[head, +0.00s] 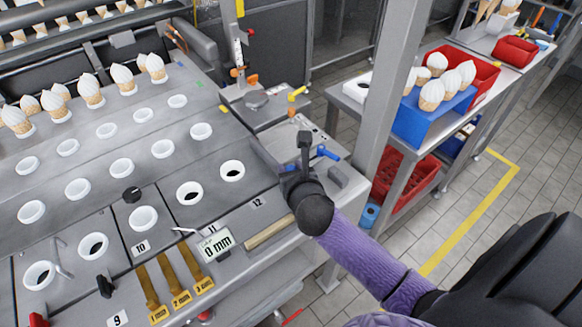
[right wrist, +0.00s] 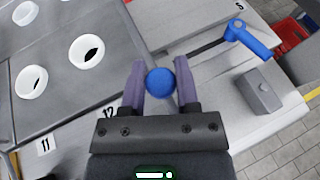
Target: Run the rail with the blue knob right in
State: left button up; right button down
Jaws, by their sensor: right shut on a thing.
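The blue knob (right wrist: 160,82) is a round ball between the two purple-grey fingers of my right gripper (right wrist: 160,88) in the right wrist view. The gripper is shut on it. A thin grey edge or rod runs from the knob toward the top left there; I cannot tell how far in the rail sits. My left gripper is in neither view.
A blue crank handle (right wrist: 245,38) and a grey block (right wrist: 263,90) lie close to the right of the gripper. A gauge (head: 215,243) reads 0 mm.

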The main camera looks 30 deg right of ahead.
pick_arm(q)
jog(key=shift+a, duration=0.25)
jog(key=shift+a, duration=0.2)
pick_arm(e)
jog(key=shift+a+p, duration=0.3)
jog(key=shift+p, duration=0.05)
jog(key=shift+s+a+p, duration=0.1)
jog(key=shift+a+p, duration=0.35)
jog(key=shift+a, duration=0.55)
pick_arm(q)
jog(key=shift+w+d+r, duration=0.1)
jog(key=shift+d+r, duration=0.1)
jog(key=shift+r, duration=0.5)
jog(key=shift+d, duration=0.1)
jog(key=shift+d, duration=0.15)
pick_arm(e)
jog(key=shift+c, duration=1.8)
grip_release()
